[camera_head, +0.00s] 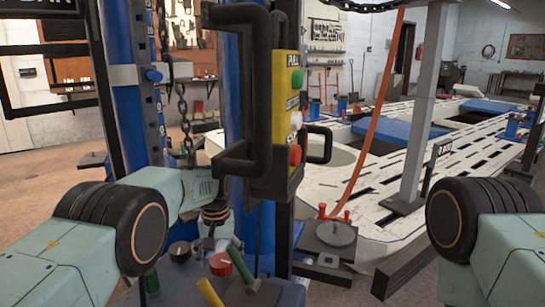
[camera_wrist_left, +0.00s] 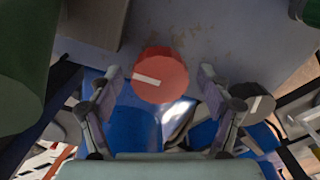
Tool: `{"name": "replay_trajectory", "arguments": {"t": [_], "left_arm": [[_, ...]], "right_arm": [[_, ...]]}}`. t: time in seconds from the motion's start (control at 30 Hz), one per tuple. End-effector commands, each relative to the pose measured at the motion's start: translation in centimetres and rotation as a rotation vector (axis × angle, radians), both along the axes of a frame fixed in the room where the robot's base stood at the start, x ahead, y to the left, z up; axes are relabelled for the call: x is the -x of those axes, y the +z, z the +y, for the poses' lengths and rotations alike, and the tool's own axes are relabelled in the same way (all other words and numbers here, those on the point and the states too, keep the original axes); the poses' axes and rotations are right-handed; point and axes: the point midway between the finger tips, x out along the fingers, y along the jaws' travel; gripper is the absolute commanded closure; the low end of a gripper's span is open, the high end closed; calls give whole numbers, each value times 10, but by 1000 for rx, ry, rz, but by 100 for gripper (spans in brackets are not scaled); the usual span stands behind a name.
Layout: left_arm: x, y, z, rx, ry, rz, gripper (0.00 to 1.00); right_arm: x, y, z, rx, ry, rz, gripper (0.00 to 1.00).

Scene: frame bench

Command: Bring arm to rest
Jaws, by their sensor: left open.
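My left arm (camera_head: 180,190) comes in from the left in the head view.
A yellow control box (camera_head: 287,95) with green and red buttons and a black handle frame (camera_head: 240,90) stand close in front of my left arm. A green-handled tool (camera_head: 240,262) and a red round piece (camera_head: 220,265) lie on the cart. A white frame bench (camera_head: 390,190) stands behind.

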Motion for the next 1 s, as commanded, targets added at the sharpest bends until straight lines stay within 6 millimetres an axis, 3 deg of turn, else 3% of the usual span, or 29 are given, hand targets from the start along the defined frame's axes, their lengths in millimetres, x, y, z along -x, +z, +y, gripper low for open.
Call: {"name": "replay_trajectory", "arguments": {"t": [1.0], "left_arm": [[-1,0,3,1,-838,1,21]], "right_arm": [[0,-2,0,0,0,0,60]]}}
